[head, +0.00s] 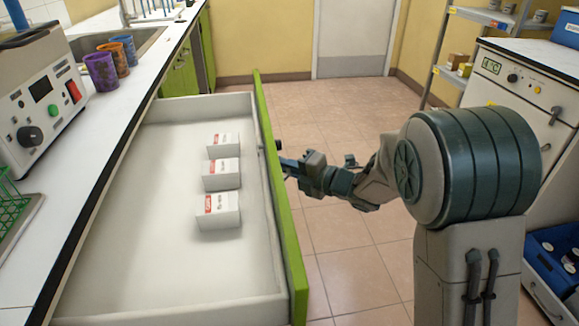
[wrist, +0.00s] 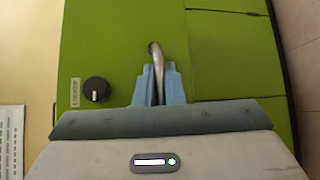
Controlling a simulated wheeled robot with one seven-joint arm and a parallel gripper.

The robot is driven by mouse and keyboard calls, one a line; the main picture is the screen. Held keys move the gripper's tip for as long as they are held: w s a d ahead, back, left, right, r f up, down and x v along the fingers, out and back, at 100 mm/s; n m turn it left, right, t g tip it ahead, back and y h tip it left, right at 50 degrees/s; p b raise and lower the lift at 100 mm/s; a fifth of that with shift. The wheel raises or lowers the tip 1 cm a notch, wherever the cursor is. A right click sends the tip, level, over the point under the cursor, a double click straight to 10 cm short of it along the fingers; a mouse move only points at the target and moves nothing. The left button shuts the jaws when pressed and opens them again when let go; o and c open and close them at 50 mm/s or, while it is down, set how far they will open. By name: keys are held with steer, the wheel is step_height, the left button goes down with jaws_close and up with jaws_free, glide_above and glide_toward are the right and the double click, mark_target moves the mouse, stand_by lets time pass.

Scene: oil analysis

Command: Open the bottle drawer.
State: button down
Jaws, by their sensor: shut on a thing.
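The drawer (head: 90,250) is pulled far out from under the white counter in the head view. Its green front panel (head: 283,210) faces my arm. Inside lie several small white boxes with red labels (head: 221,174), in a row near the front. My gripper (head: 283,163) is at the outer face of the green front. In the wrist view, the blue fingers (wrist: 159,84) are shut on the metal handle (wrist: 157,60) of the green front. A black knob (wrist: 96,89) and a small label sit left of the handle in that view.
The counter (head: 110,115) holds a white instrument (head: 45,95), several coloured cups (head: 112,62) and a sink. A white cabinet (head: 520,85) and a blue crate (head: 556,255) stand at the right. Tiled floor (head: 345,120) is free between drawer and cabinet.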

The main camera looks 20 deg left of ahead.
steer(key=c, duration=1.5)
jaws_free()
steer(key=p+v, duration=0.2)
steer(key=v, duration=1.1)
steer(key=shift+s+d, duration=0.15)
steer(key=shift+d, duration=0.2)
